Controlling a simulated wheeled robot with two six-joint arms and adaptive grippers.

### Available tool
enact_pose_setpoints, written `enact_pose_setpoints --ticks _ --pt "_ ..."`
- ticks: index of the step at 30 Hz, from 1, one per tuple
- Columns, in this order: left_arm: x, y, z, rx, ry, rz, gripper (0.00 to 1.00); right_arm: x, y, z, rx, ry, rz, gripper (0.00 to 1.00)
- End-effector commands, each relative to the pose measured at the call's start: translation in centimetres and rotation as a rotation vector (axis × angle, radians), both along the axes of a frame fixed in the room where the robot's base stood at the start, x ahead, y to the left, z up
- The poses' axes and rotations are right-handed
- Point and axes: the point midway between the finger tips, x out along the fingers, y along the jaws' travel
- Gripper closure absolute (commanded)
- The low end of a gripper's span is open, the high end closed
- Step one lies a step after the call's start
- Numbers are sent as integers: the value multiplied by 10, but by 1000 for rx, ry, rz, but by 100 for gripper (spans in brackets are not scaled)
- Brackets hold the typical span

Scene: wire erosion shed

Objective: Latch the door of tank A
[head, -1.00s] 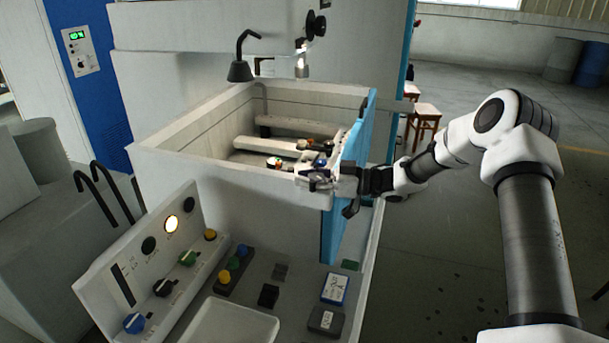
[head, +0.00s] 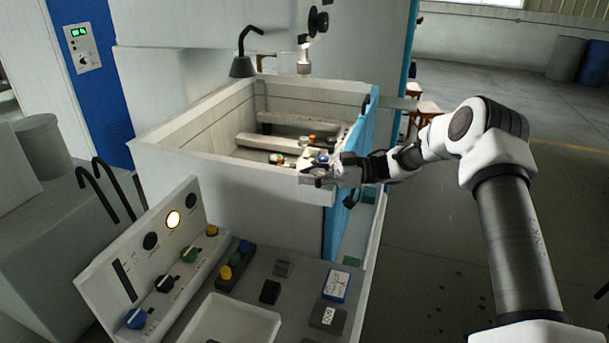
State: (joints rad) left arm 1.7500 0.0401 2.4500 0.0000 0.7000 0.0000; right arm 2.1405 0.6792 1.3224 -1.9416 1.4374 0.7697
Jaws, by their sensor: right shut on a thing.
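The tank (head: 215,158) is a pale open-topped box in the middle of the head view. Its blue door (head: 335,228) stands along the right side, close against the tank wall. My right gripper (head: 328,175) comes in from the right at the door's near upper corner and is shut on the door there. The gripper hides that corner, so I cannot make out the latch or exactly which part is held. My left gripper is not in view.
A control panel (head: 150,262) with knobs and a lit lamp stands at front left. A white tray (head: 228,322), a blue-and-white box (head: 336,285) and small dark blocks lie on the grey bench. Stools (head: 428,108) stand behind my right arm.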

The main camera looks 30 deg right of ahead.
Motion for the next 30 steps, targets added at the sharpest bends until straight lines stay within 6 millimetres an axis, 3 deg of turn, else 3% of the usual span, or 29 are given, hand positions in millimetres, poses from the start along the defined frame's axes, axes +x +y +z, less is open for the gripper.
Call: enact_pose_setpoints --ticks 2,14,24,30 --pt "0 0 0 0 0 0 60 1 -2 2 2 -4 -5 51" --pt "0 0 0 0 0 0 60 -3 -9 2 3 -3 -5 51" --pt "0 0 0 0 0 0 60 -36 -84 1 5 -6 -9 51" --pt "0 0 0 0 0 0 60 -48 -112 1 4 -5 -7 51"
